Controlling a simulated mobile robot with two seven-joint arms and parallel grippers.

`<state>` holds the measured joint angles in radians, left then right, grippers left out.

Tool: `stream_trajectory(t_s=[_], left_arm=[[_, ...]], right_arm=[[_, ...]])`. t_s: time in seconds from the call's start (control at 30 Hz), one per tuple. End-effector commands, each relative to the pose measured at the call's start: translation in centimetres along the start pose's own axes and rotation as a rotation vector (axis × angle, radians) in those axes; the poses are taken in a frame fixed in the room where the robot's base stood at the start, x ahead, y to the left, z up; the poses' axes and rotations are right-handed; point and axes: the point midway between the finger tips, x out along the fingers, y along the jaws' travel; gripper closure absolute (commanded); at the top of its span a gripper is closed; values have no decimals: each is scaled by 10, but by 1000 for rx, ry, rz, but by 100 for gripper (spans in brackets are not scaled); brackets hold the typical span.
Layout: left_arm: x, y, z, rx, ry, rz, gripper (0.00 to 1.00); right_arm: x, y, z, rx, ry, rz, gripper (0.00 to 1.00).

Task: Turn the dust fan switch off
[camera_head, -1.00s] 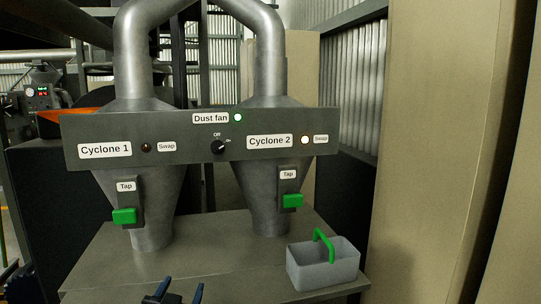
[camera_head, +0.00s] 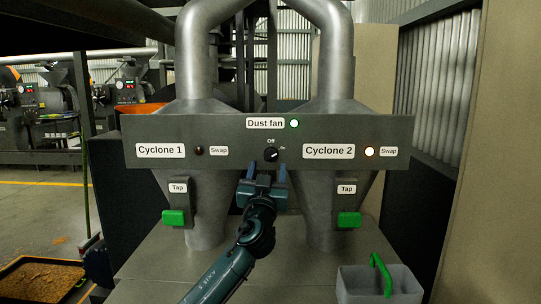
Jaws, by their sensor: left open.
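The dust fan switch (camera_head: 271,155) is a small black knob on the grey control panel (camera_head: 225,133). It sits below the "Dust fan" label, with "Off" printed above it and "On" to its upper right. Its pointer appears to be toward "On". The green lamp (camera_head: 294,124) beside the label is lit. My left gripper (camera_head: 266,170) is open just below the knob, its two blue fingers pointing up at the panel. I cannot tell whether they touch the knob. My right gripper is not in view.
Two metal cyclones stand behind the panel, with green taps (camera_head: 174,218) below it. The Cyclone 2 swap lamp (camera_head: 369,151) glows; the Cyclone 1 lamp (camera_head: 198,151) is dark. A grey bin (camera_head: 378,286) with a green handle stands at the table's front right.

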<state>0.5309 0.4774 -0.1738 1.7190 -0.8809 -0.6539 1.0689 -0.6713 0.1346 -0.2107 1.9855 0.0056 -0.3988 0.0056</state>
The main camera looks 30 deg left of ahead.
Motion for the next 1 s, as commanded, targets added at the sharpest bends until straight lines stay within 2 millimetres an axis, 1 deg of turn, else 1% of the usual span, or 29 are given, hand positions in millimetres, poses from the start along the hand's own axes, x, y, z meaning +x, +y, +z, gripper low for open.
stream_trajectory(t_s=[0.03, 0.1, 0.23, 0.4, 0.67, 1.0], left_arm=[[11, 0, -3, 1, 0, 0, 44], [22, 0, -3, 0, 0, -1, 44], [35, 1, -1, 0, -1, 2, 44], [42, 0, 0, -1, -1, 1, 44], [42, 1, 1, -1, -1, 2, 45], [42, 1, 1, -1, -1, 2, 73]], right_arm=[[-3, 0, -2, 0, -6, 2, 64], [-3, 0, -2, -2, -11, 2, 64], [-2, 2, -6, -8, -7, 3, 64], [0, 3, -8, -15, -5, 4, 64], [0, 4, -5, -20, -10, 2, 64], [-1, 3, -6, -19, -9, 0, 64]])
